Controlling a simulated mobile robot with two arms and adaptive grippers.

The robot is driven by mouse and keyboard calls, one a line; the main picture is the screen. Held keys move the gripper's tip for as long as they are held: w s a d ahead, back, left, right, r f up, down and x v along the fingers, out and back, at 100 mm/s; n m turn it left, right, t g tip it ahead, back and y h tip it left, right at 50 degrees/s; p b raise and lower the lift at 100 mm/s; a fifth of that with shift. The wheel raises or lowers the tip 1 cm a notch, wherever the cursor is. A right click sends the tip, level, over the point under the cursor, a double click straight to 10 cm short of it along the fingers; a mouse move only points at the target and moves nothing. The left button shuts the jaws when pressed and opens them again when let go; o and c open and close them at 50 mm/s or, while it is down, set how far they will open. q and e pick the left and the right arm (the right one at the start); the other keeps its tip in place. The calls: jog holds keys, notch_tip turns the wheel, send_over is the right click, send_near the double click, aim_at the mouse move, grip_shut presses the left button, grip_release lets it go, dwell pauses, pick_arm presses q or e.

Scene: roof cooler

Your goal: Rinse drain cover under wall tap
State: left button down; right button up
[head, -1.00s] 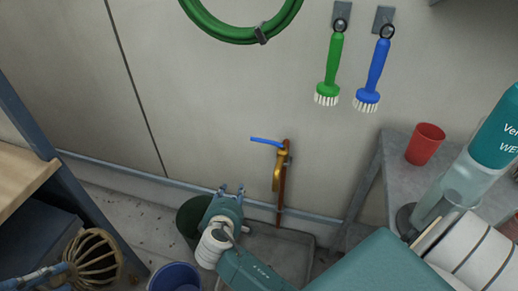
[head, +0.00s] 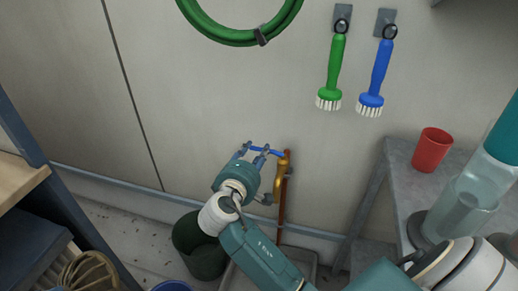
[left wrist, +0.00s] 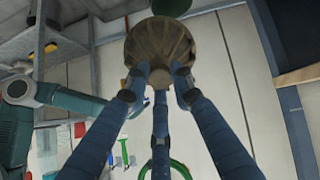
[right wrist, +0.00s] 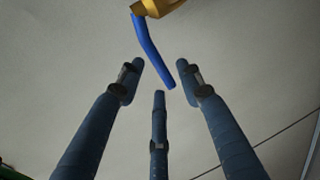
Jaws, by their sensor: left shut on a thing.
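The brass wall tap (head: 281,180) stands on a copper pipe at the wall, with a blue lever (head: 276,152) pointing left. My right gripper (head: 256,150) is at the lever's free end. In the right wrist view, its three fingers (right wrist: 160,76) are spread and apart, with the blue lever (right wrist: 150,48) reaching between their tips. The drain cover (left wrist: 160,45), a brown ribbed dome, is in my left gripper (left wrist: 160,78), whose fingers close on it. The cover also shows in the head view (head: 90,272), partly cut off at the lower left; the left gripper is out of that view.
A grey basin (head: 313,264) sits on the floor below the tap. A dark green bucket (head: 200,256) and a blue bucket (head: 172,286) stand left of it. A red cup (head: 431,150) and clear bottle (head: 470,195) are on the right table. Green (head: 334,70) and blue (head: 377,75) brushes hang above.

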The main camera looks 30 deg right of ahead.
aim_at(258, 149)
jog(key=shift+x, duration=1.8)
grip_shut()
